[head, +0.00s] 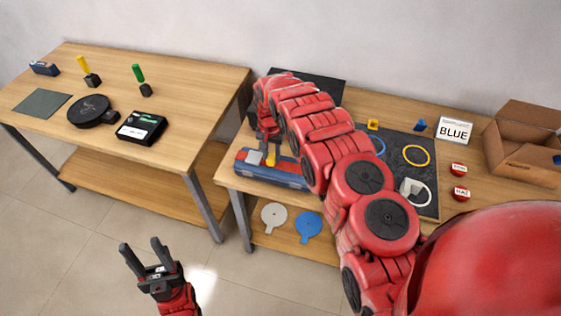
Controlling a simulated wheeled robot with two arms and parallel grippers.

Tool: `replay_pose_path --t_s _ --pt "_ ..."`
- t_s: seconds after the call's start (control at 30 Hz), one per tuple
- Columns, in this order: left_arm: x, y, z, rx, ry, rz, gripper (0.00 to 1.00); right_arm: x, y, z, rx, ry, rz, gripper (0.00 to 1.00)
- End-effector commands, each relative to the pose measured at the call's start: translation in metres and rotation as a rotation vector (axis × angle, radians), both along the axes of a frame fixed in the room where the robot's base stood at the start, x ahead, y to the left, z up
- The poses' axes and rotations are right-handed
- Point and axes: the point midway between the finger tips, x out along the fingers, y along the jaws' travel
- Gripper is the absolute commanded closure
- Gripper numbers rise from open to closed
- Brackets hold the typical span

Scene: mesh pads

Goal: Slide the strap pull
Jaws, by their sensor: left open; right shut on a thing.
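A long blue case (245,167) with a red and grey front lies at the near left edge of the right table. My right arm covers the case's right end. My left gripper (146,253) is open and empty, low over the floor in front of the tables.
The right table holds a dark mat (424,186) with rings, a BLUE sign (454,130), red round items (459,169) and an open cardboard box (525,140). Two paddles (308,226) lie on its shelf. The left table (195,85) holds a black disc (90,111) and small items.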

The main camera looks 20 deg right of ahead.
Motion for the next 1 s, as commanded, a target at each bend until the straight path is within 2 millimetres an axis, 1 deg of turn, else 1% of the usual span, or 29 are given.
replay_pose_path --t_s 0.03,0.27,0.3,0.43,0.47,0.8,0.87,1.0 --pt "0.0 0.0 -0.004 0.0 -0.001 0.0 0.5 0.003 0.003 -0.001 0.001 -0.006 0.002 1.0" --pt "0.0 0.0 -0.001 0.0 -0.001 0.0 0.5 0.002 0.003 0.001 0.001 -0.003 0.001 1.0" --pt "0.0 0.0 -0.001 0.0 -0.001 0.0 0.5 0.002 0.002 0.001 0.001 -0.003 0.001 0.58" --pt "0.0 0.0 -0.001 0.0 -0.001 0.0 0.5 0.001 0.002 0.001 0.0 -0.001 0.0 0.35" --pt "0.0 0.0 -0.001 0.0 -0.001 0.0 0.5 0.001 0.002 0.001 0.0 -0.001 0.0 0.32" --pt "0.0 0.0 -0.002 0.0 -0.001 0.0 0.5 0.001 0.002 0.002 0.0 0.0 0.0 0.32" --pt "0.0 0.0 -0.004 0.0 0.0 0.0 0.5 0.001 0.002 0.005 0.0 0.0 0.001 0.32" --pt "0.0 0.0 -0.01 0.0 -0.001 0.0 0.5 0.003 0.002 0.02 0.0 -0.004 0.001 0.32"
